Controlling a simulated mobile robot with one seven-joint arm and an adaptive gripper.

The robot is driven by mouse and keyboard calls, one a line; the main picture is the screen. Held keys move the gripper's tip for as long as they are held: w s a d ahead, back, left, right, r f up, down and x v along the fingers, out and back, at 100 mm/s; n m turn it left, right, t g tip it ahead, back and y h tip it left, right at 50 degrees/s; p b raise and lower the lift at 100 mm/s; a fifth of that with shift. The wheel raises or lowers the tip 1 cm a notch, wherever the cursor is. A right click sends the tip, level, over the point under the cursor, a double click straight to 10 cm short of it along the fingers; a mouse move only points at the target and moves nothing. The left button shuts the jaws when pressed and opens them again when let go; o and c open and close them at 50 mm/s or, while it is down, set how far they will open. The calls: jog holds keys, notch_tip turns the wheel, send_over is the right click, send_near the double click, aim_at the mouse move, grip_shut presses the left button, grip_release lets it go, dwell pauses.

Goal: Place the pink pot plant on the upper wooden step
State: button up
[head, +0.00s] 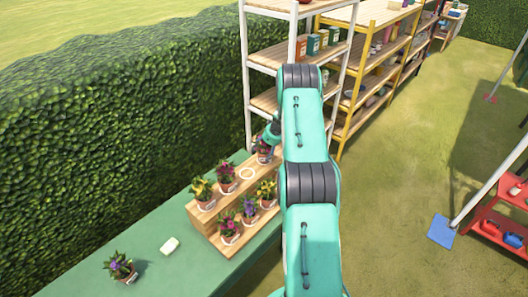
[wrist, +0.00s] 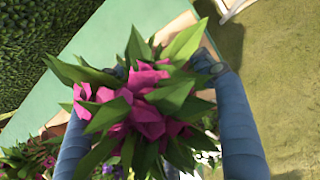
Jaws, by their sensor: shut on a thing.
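My gripper (head: 272,134) is at the far end of the stepped wooden stand, partly hidden by my arm. It is shut on the pink pot plant (head: 264,154), whose pot shows just below the fingers. In the wrist view the pink flowers and green leaves (wrist: 143,112) fill the space between the two fingers; the leaves hide the pot. The upper wooden step (head: 237,184) holds a yellow and a pink potted plant, with a white ring (head: 247,173) marked on bare wood beside them. The held pot is beyond this ring; I cannot tell whether it touches the step.
The lower step holds pink (head: 229,229), purple (head: 249,207) and yellow (head: 267,190) potted plants. A white shelf rack (head: 246,80) rises behind; a hedge (head: 100,130) runs along the left.

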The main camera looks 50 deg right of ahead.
jog(key=shift+f, duration=0.1)
dwell(0.3)
jog(key=o, duration=2)
jog(key=shift+c, duration=0.2)
jog(key=b+v, duration=0.1)
jog(key=v, duration=1.1)
